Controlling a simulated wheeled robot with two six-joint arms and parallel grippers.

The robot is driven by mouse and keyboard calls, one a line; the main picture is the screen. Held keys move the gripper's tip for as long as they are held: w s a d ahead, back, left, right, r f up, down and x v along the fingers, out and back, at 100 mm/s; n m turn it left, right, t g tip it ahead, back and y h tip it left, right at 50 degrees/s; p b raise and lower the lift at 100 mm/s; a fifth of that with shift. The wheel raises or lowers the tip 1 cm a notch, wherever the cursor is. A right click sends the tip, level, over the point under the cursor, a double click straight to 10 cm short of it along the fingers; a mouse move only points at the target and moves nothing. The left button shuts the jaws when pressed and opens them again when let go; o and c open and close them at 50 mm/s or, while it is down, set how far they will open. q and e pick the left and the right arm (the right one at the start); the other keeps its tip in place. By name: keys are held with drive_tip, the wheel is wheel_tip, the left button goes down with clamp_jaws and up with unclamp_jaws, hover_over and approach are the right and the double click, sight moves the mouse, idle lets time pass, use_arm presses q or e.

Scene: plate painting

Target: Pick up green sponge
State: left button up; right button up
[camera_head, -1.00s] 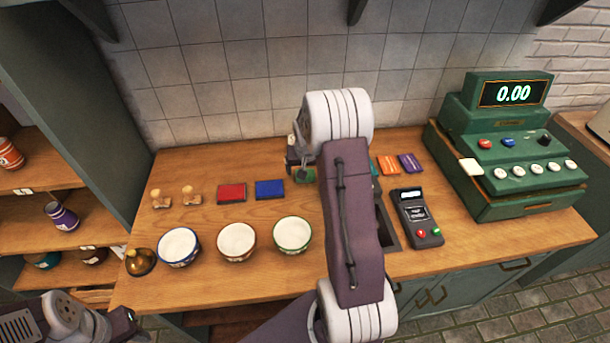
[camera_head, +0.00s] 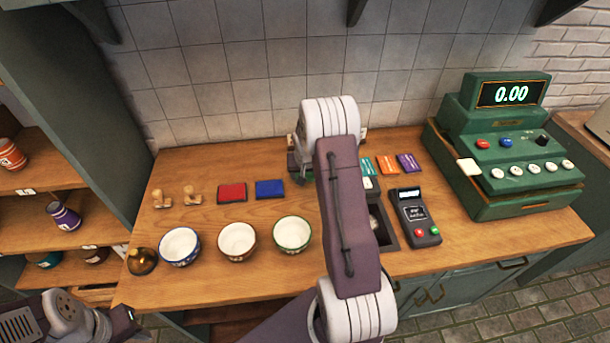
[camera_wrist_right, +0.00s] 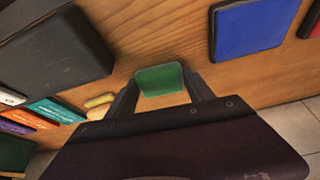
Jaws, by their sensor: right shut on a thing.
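The green sponge (camera_wrist_right: 162,79) shows in the right wrist view between the two fingers of my right gripper (camera_wrist_right: 163,92), which is shut on it. Wood counter shows around the sponge; I cannot tell how far above the counter it is. In the head view my right arm hides most of this gripper, and only a dark green bit of the sponge (camera_head: 298,173) shows left of the arm. My left gripper (camera_head: 128,316) is at the lower left of the head view, away from the counter items, and its jaws are unclear.
A blue pad (camera_head: 270,189) and red pad (camera_head: 231,193) lie left of the sponge. Three bowls (camera_head: 237,241) stand in front. Right of my arm are colored cards (camera_head: 387,165), a card terminal (camera_head: 415,217) and a green cash register (camera_head: 510,150). A tiled wall (camera_head: 230,70) is behind.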

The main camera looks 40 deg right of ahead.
drive_tip(key=shift+r, duration=0.5)
wheel_tip(320, 180, up, 3)
drive_tip(key=shift+w, duration=0.1)
drive_tip(key=s+d+r+b, duration=0.1)
drive_tip(key=s+d+r, duration=0.2)
drive_tip(key=d+r, duration=0.4)
drive_tip(key=d, duration=0.4)
drive_tip(key=shift+d, duration=0.2)
